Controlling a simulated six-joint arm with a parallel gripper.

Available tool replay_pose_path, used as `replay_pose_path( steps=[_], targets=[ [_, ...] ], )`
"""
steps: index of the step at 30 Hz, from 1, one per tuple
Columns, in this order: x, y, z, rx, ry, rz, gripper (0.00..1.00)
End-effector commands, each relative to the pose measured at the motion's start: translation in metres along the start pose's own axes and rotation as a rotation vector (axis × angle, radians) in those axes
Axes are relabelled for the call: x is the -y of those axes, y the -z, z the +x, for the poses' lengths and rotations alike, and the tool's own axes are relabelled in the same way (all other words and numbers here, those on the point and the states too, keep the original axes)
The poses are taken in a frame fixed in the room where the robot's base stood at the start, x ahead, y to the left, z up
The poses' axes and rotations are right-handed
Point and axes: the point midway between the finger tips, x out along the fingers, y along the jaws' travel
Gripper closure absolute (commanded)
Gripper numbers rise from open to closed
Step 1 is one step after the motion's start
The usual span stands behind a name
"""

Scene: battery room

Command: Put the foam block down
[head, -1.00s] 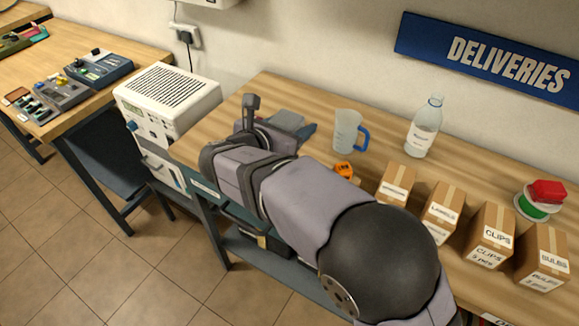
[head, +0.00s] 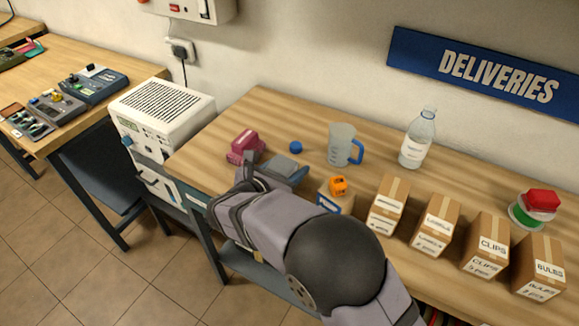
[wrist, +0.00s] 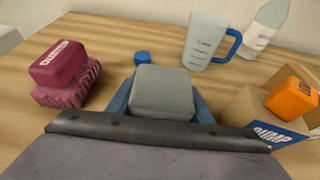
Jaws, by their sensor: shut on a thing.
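A grey foam block (wrist: 163,92) sits between the two blue fingers of my gripper (wrist: 162,106) in the wrist view. The fingers are shut on its left and right sides. In the head view the foam block (head: 283,164) shows at the end of my arm, over the front left part of the wooden table (head: 262,106). My gripper (head: 287,173) is partly hidden behind my wrist there. I cannot tell whether the block touches the table or hangs just above it.
A maroon duster (wrist: 62,70) on a folded pink cloth (wrist: 68,92) lies left. A blue cap (wrist: 142,58) is just behind the block; a jug (wrist: 205,42) and bottle (wrist: 267,27) stand behind right. An orange item (wrist: 292,97) rests on a pump box (wrist: 258,118). Several cartons (head: 436,225) stand right.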

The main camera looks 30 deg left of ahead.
Motion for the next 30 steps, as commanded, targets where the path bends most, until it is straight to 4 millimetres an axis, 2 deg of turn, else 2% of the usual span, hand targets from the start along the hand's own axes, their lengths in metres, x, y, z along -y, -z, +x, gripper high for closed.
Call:
replay_pose_path(
  steps=[12, 13, 15, 26, 30],
  targets=[
    [0.0, 0.0047, 0.0019, 0.0, 0.0, 0.001, 0.75],
    [0.0, 0.0047, 0.0019, 0.0, 0.0, 0.001, 0.51],
    [0.0, 0.0039, 0.0016, 0.0, 0.0, 0.001, 0.35],
    [0.0, 0.0018, 0.0007, 0.0, 0.0, 0.001, 0.35],
    [-0.0008, 0.0013, -0.0069, 0.0, -0.002, 0.001, 0.35]
  ],
)
